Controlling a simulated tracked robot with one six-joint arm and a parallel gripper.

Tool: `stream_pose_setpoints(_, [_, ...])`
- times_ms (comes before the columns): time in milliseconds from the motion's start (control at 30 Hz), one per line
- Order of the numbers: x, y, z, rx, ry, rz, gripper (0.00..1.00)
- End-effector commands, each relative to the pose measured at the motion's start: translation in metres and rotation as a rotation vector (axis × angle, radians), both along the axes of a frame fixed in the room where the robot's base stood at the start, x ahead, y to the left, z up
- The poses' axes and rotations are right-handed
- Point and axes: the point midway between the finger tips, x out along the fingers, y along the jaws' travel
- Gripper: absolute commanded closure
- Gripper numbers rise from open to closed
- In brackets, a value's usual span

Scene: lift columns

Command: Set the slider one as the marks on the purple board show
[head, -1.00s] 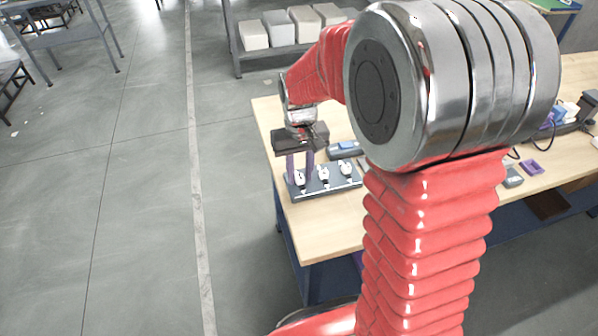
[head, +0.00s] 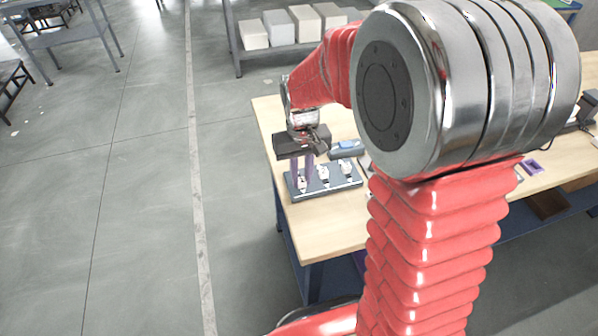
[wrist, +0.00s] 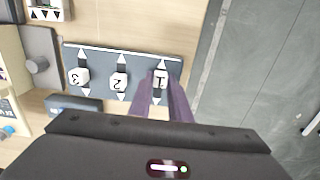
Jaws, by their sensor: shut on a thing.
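A dark grey panel (wrist: 103,62) holds three white slider knobs in a row, each between a pair of white arrowheads. In the wrist view the numbers appear upside down: slider one (wrist: 161,79) at the right, slider two (wrist: 120,82) in the middle, slider three (wrist: 79,77) at the left. My gripper (wrist: 160,86) has its purple fingers shut on the knob of slider one, partly hiding its slot. The panel also shows in the head view (head: 328,188), under my gripper (head: 304,181). I cannot make out the purple board with its marks.
The panel lies near the corner of a wooden table (head: 315,220). A grey box with a round knob (wrist: 38,66) and a grey-blue device (wrist: 74,105) stand close to it. A small purple frame (head: 532,168) lies farther right. Grey floor is open beyond the table edge.

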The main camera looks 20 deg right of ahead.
Motion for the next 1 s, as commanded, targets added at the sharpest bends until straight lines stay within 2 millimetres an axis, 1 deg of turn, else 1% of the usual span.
stream_pose_setpoints(100, [-0.0064,0.0001,0.0001,0.0,0.0,0.0,1.0])
stream_pose_setpoints(333, [-0.0083,0.0,-0.0003,0.0,0.005,0.0,1.0])
stream_pose_setpoints(367, [-0.0085,0.0,-0.0003,0.0,0.006,0.0,0.82])
stream_pose_setpoints(633, [-0.0072,-0.0001,-0.0001,0.0,0.002,-0.001,0.64])
stream_pose_setpoints(867, [-0.0066,-0.0002,0.0004,0.0,0.001,0.0,0.64])
stream_pose_setpoints(1000, [-0.0063,-0.0002,0.0056,0.0,0.0,0.0,0.64])
